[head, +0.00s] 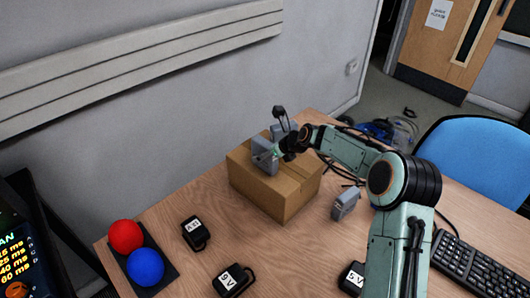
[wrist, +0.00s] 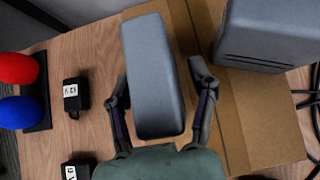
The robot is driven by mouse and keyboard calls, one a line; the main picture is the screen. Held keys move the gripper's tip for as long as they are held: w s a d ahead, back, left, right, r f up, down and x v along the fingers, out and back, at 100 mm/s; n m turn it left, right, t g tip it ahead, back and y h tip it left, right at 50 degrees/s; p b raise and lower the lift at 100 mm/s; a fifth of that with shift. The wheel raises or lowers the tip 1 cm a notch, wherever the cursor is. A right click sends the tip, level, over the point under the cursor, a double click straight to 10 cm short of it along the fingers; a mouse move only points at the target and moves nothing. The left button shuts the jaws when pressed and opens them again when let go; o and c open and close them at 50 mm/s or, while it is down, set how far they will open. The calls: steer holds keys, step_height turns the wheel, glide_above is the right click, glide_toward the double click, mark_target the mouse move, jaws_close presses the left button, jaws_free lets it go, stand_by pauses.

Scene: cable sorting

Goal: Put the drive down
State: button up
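A grey box-shaped drive (wrist: 152,75) lies between the fingers of my gripper (wrist: 160,88) in the wrist view. In the head view the drive (head: 264,155) is at the left front edge of the cardboard box's top. My gripper (head: 281,152) comes at it from the right. The fingers stand on both sides of the drive. The left finger is very close to it, and a narrow gap shows at the right finger, so the gripper looks open around it. Whether the drive's underside rests on the box is hidden.
The cardboard box (head: 283,195) stands on the wooden table. A second grey block (wrist: 268,35) is close on the right. Another grey device (head: 345,203) stands right of the box. Labelled black adapters (head: 195,232), red and blue balls (head: 126,236) and a keyboard (head: 470,268) surround it.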

steer(key=shift+d+r, duration=0.1)
steer(key=shift+r, duration=0.2)
steer(key=v, duration=1.2)
steer(key=s+d+n+g+h, duration=0.1)
steer(key=s+n+g+h, duration=0.1)
steer(key=s+n, duration=1.2)
steer(key=s+d+f+n+g+h, duration=0.1)
steer(key=s+n+g+h, duration=0.2)
steer(key=s+n, duration=1.1)
steer(key=s+g, duration=0.1)
steer(key=s, duration=0.9)
steer(key=shift+f+g+h, duration=0.3)
steer(key=shift+o, duration=0.3)
steer(key=shift+w, duration=0.1)
